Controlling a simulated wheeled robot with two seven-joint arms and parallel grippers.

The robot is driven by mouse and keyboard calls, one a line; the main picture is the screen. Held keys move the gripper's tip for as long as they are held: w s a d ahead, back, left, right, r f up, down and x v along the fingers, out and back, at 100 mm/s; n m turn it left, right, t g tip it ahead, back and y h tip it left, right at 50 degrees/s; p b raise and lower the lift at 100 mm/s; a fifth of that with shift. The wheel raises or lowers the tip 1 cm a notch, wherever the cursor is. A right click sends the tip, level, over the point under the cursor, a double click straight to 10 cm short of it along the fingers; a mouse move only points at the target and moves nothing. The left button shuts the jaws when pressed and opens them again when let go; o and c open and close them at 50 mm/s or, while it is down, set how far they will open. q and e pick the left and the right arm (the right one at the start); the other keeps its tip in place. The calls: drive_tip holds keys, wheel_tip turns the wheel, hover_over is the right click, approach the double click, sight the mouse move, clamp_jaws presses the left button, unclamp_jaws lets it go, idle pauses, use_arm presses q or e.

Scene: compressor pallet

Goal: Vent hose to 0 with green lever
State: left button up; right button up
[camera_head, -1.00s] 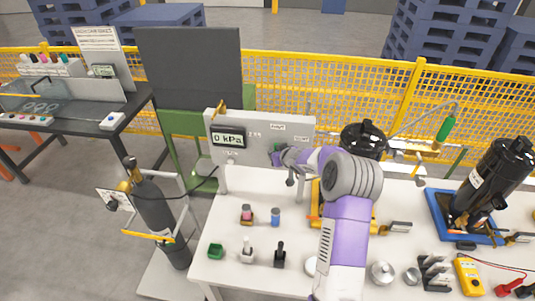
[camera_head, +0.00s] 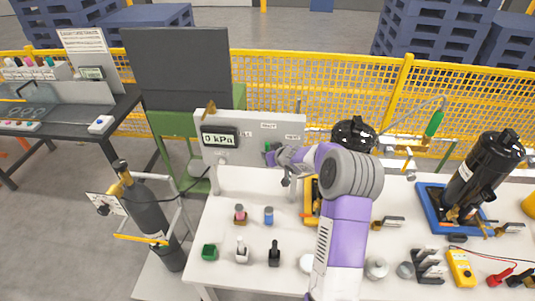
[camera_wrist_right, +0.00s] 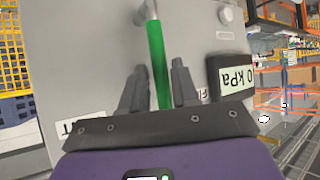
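The grey-white gauge panel (camera_head: 250,130) stands at the back of the table, and its display (camera_head: 219,138) reads 0 kPa. The display also shows upside down in the right wrist view (camera_wrist_right: 236,78). The green lever (camera_wrist_right: 158,55) runs between the two fingers of my right gripper (camera_wrist_right: 160,82), with its metal end towards the top. The fingers stand apart, with narrow gaps seeming to show beside the lever. In the head view my right gripper (camera_head: 280,156) is at the panel's front and mostly hides the lever (camera_head: 268,147). My left gripper is not in view.
A dark gas cylinder (camera_head: 145,210) on a trolley stands left of the table. Black compressors (camera_head: 485,175) stand at the right. A yellow mesh fence (camera_head: 330,90) runs behind.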

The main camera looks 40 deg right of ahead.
drive_tip(key=v, duration=0.5)
drive_tip(key=shift+f, duration=0.1)
idle(0.4)
